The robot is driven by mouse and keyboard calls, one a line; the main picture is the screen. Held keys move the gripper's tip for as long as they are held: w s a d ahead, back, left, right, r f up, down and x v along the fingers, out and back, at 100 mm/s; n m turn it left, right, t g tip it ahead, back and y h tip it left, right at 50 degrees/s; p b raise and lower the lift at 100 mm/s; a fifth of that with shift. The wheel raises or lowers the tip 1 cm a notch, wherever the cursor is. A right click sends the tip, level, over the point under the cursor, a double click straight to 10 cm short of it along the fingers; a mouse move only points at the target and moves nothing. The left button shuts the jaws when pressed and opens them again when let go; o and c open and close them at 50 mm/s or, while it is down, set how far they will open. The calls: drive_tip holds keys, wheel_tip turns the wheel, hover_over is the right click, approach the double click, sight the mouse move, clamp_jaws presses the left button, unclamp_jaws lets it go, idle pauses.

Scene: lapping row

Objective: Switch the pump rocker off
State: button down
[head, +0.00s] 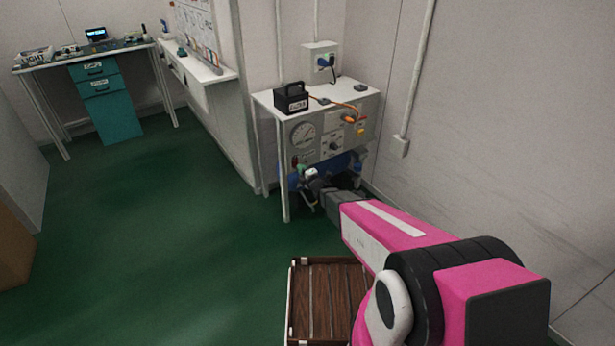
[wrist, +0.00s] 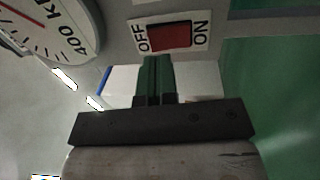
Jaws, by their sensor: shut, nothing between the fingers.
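The pump rocker (wrist: 170,37) is a red switch on a white plate in the wrist view. The plate reads OFF at its left end and ON at its right end. My gripper (wrist: 155,60) is shut and empty, its green fingertips just below the rocker's OFF half in the picture. I cannot tell whether they touch it. Which end of the rocker is pressed in is not clear. In the head view my gripper (head: 301,169) is at the lower left of the grey pump panel (head: 318,148), where the rocker is too small to make out surely.
A round gauge (wrist: 45,28) is at the upper left of the wrist view. A slatted wooden crate (head: 325,300) is below my arm. The green floor at left is clear.

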sight(295, 161)
drive_tip(key=shift+x, duration=1.5)
drive_tip(key=shift+r, duration=0.1)
drive_tip(key=shift+w+a, duration=0.15)
drive_tip(key=shift+w, duration=0.1)
drive_tip(key=shift+s, duration=0.1)
drive_tip(key=shift+s+r, duration=0.1)
drive_tip(key=shift+s, duration=0.15)
drive_tip(key=r+v, duration=0.3)
drive_tip(key=v, duration=1)
drive_tip(key=shift+s+d, duration=0.25)
drive_tip(key=shift+d, duration=0.1)
